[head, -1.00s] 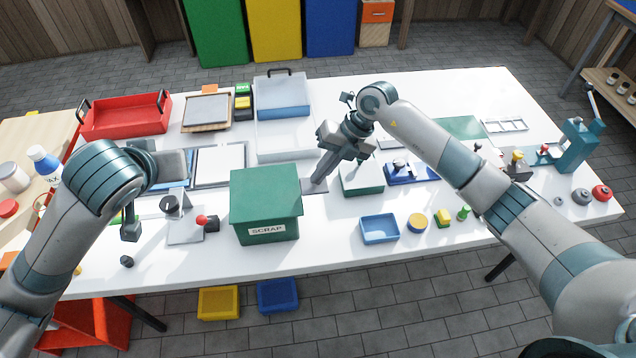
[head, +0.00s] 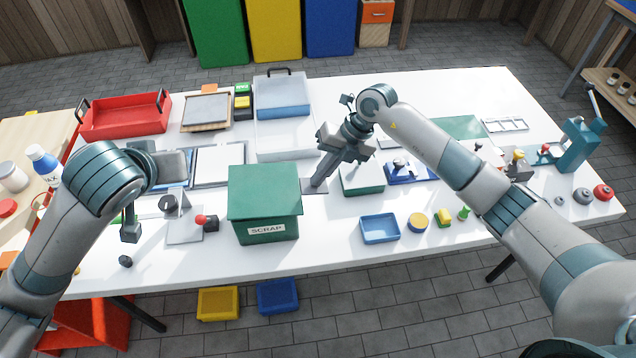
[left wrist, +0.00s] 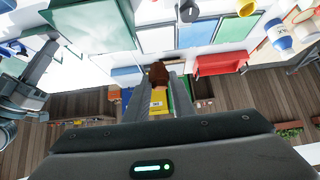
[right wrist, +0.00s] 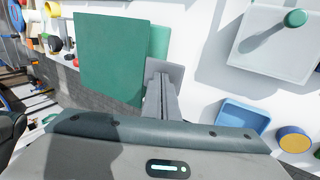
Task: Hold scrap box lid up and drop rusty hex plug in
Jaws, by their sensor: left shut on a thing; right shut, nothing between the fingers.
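The green scrap box (head: 267,231) stands at the front of the bench, its label facing me. Its green lid (head: 264,190) lies flat over the top and also shows in the right wrist view (right wrist: 112,50). My right gripper (head: 318,184) is shut and empty, pointing down just right of the lid; I cannot tell whether it touches it. My left gripper (left wrist: 158,82) is shut on the rusty hex plug (left wrist: 158,72), a brown piece at its fingertips. In the head view the left gripper is hard to make out beyond my arm.
A dark nut (head: 125,261) lies front left. The bench's front edge is close.

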